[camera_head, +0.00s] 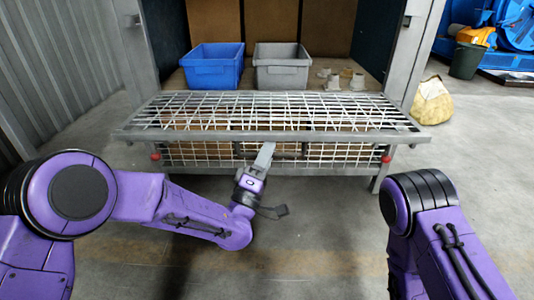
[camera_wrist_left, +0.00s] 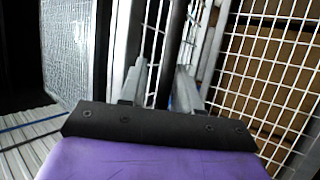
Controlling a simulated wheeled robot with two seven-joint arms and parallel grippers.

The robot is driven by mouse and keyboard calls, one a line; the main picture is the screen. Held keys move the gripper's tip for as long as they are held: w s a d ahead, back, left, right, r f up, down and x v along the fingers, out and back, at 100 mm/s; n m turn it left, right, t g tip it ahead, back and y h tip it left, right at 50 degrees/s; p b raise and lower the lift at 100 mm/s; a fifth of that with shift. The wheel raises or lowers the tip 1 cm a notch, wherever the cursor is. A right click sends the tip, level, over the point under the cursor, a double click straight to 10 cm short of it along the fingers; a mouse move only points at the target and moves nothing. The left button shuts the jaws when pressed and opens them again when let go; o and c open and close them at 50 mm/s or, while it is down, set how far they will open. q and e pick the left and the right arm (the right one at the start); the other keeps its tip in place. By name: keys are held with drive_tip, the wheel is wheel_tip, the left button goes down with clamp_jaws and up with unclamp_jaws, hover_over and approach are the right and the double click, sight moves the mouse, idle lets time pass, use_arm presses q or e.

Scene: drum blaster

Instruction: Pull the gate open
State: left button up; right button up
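The gate is a grey metal frame with white wire mesh (camera_head: 345,154) at the front of the cabinet, and a flat mesh panel (camera_head: 275,108) extends behind its top bar. A red knob (camera_head: 155,156) sits at its left end and another (camera_head: 386,159) at its right. My left gripper (camera_head: 265,155) is at the middle of the gate's front, by a dark horizontal bar. In the left wrist view, its fingers (camera_wrist_left: 160,85) are apart, with the dark bar (camera_wrist_left: 173,45) between them; firm contact is not visible. My right gripper is out of view; only its purple arm shows.
A blue bin (camera_head: 212,72), a grey bin (camera_head: 282,75) and several small pale parts (camera_head: 340,80) stand inside the cabinet behind the mesh. A yellowish sack (camera_head: 432,103) and a dark bucket (camera_head: 467,60) are at right. The floor before the gate is clear apart from my arms.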

use_arm(q)
drive_tip(key=shift+r, duration=0.2)
drive_tip(key=shift+s+a+f, duration=0.15)
drive_tip(key=shift+s+f, duration=0.05)
drive_tip(key=shift+s, duration=0.05)
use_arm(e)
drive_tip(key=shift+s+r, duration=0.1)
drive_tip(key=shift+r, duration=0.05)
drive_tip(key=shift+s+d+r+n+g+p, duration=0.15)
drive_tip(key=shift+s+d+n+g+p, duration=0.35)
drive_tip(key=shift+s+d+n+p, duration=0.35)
use_arm(q)
drive_tip(key=v, duration=1)
drive_tip(key=shift+f, duration=0.15)
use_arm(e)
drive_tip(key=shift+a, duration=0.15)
